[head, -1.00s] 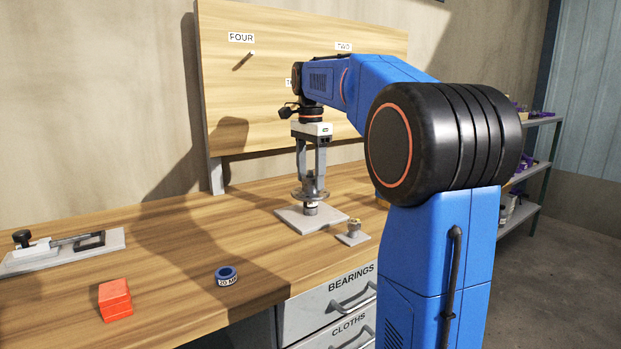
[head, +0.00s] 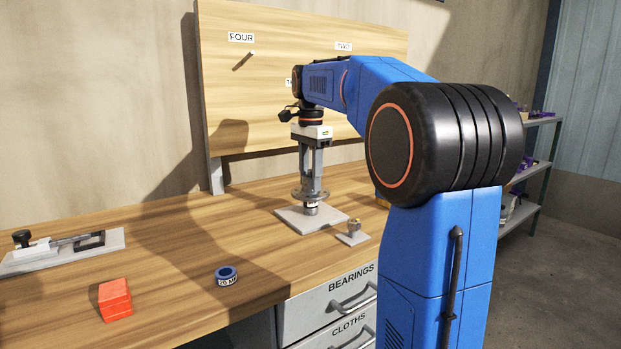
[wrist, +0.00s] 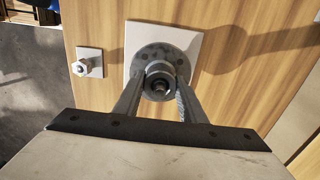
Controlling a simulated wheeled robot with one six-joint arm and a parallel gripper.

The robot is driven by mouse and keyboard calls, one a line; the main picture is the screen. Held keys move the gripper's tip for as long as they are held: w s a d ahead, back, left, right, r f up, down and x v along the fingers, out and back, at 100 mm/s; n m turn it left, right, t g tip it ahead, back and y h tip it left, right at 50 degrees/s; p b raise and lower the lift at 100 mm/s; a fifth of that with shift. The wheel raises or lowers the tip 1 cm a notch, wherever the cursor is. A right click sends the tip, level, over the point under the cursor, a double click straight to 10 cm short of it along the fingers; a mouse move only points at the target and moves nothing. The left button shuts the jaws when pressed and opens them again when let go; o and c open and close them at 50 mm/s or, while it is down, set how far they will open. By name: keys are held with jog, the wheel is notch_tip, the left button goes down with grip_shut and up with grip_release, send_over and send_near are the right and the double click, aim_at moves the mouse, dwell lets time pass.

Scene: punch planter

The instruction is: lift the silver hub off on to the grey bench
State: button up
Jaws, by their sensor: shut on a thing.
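The silver hub (head: 311,195) is a round flanged piece standing upright over a pale square base plate (head: 290,215) on the wooden bench. In the wrist view its flange (wrist: 143,60) shows a ring of dark holes around a central bore. My gripper (head: 312,183) points straight down over it. Its two fingers (wrist: 157,92) are shut on the hub's raised middle, one on each side. The hub is still above the plate, on a post partly hidden beneath it. I cannot tell whether it has lifted at all. No grey bench is clearly seen.
A blue ring (head: 227,275), a red block (head: 115,300) and a grey plate with a clamp (head: 110,240) lie to the left. A pegboard (head: 235,110) rises behind. The bench's middle left is clear.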

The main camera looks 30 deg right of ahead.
jog(key=shift+r, duration=0.25)
jog(key=shift+r, duration=4)
jog(key=shift+s, duration=0.1)
